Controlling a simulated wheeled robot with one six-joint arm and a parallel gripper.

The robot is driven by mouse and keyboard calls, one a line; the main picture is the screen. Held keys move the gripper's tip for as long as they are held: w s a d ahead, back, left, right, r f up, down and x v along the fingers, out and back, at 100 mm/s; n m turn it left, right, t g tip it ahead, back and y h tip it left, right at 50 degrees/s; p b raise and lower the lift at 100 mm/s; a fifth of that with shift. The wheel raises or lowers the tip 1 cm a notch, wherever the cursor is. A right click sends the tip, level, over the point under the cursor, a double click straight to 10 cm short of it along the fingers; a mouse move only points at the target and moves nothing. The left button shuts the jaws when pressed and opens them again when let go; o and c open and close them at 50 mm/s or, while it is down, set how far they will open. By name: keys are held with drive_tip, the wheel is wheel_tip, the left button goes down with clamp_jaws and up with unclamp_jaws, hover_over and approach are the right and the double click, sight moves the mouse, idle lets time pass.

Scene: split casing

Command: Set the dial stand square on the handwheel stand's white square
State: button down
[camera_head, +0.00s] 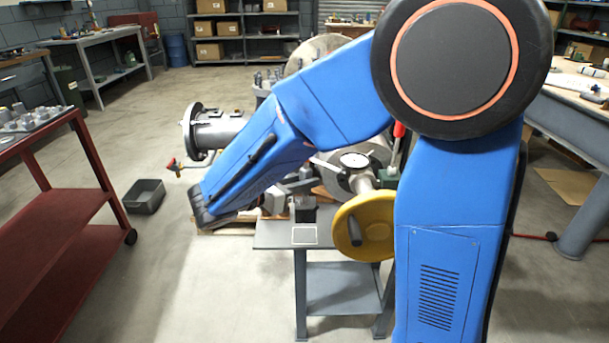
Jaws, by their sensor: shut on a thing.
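The dial stand shows as a dark block-like base (305,208) with grey parts above it. A round white-faced dial (355,160) shows up and to its right; I cannot tell whether they are joined. My gripper (301,186), partly hidden by my blue arm, is shut on the dial stand. The base appears just behind the white square outline (304,236), not within it. I cannot tell whether it touches the top. The square is on the grey top of the handwheel stand (268,240). The yellow handwheel (374,225) is at that stand's right side.
A grey flanged cylinder (212,132) and other metal casing parts stand close behind. A red-handled tool (399,130) stands near the dial. A red cart (50,220) is at left, with a dark bin (144,196) on the floor.

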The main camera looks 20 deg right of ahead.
sight(303, 203)
drive_tip(key=shift+f, duration=2.8)
drive_tip(key=shift+a, duration=0.15)
drive_tip(key=shift+f, duration=0.7)
idle(1.9)
drive_tip(key=c, duration=1.2)
unclamp_jaws()
drive_tip(key=shift+f, duration=0.1)
drive_tip(key=shift+o, duration=0.2)
drive_tip(key=shift+s+a, duration=0.1)
drive_tip(key=v, duration=0.9)
